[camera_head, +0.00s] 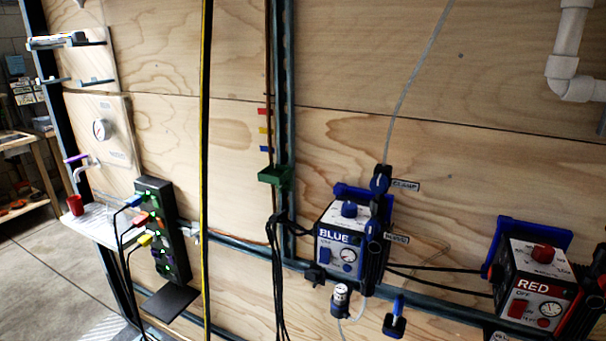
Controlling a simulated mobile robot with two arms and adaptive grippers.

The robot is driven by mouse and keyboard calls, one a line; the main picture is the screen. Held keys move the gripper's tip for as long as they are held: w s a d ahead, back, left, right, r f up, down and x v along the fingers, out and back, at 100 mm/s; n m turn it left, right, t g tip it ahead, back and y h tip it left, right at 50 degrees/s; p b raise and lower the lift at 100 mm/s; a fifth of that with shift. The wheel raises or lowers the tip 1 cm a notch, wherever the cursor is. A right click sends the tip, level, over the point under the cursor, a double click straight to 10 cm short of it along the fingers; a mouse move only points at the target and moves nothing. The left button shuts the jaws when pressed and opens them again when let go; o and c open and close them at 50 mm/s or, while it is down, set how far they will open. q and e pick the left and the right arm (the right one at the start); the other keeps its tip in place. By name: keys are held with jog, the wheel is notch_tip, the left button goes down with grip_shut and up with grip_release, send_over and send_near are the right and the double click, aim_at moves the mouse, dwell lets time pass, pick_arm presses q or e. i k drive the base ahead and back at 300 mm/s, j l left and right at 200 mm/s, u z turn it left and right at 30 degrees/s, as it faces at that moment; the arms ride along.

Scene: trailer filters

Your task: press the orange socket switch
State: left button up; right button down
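A black power strip (173,262) is mounted upright on the wooden wall at the left. It carries several small switches lit green and several coloured sockets and plugs. A blue plug (132,202) sits near its top, an orange-red plug (140,220) below that, and a yellow plug (145,240) lower still. Purple parts show near the strip's lower end. The switch of the orange socket is too small to single out clearly; green lights show beside the orange-red plug. Neither of my grippers is in view.
A small dark shelf (171,303) juts out below the strip. Black cables hang from the plugs. A blue-labelled pump box (337,237) and a red-labelled box (540,262) are on the wall to the right. A red cup (75,204) stands on a ledge at the left.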

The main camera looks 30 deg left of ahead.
aim_at(162, 225)
jog(key=u, duration=1.7)
jog(key=i+j+z, duration=0.15)
jog(key=i+j, duration=0.25)
jog(key=i+j+z, duration=0.2)
jog(key=i+j, duration=0.2)
jog(key=i+j+z, duration=0.15)
jog(key=i+j, duration=0.2)
jog(key=j, duration=0.25)
